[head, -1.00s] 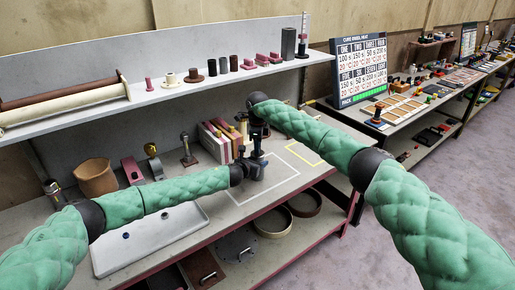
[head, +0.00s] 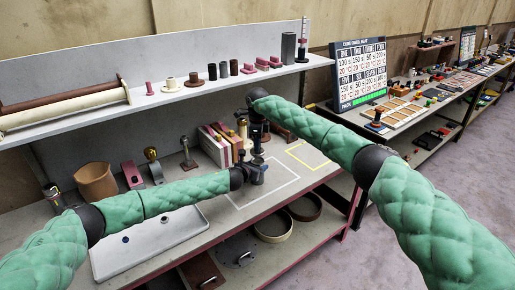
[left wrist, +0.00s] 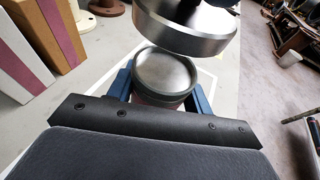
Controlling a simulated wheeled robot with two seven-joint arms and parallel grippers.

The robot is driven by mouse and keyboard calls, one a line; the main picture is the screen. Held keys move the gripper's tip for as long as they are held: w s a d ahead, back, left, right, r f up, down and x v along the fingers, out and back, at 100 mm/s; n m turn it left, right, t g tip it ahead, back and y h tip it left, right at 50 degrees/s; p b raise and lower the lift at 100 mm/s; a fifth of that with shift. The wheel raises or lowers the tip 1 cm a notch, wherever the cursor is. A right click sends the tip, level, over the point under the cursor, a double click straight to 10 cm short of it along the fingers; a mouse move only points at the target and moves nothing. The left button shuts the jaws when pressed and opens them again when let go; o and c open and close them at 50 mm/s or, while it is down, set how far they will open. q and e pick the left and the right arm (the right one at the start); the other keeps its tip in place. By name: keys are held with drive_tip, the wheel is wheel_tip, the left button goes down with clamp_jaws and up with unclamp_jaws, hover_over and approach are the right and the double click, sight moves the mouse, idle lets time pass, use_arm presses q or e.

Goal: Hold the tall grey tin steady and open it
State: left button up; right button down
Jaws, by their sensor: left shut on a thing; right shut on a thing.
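The tall grey tin (left wrist: 165,73) stands between the blue fingers of my left gripper (left wrist: 162,88) in the left wrist view, its round top facing up. The gripper is shut on it. A silver, round lid (left wrist: 180,32) is above the tin, tilted and apart from most of its rim. The dark end of my right gripper is at the lid's top, shut on it. In the head view my left gripper (head: 262,170) and right gripper (head: 257,140) are close together, right above left. They hide most of the tin there.
A white outlined area (head: 262,192) lies on the bench under my grippers, a yellow outlined one (head: 308,157) to the right. Upright boxes (head: 215,146) stand just left of the grippers. A white tray (head: 150,248) lies in front left. A shelf (head: 180,92) runs behind.

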drive_tip(key=shift+r, duration=0.95)
use_arm(q)
drive_tip(key=o, duration=1.5)
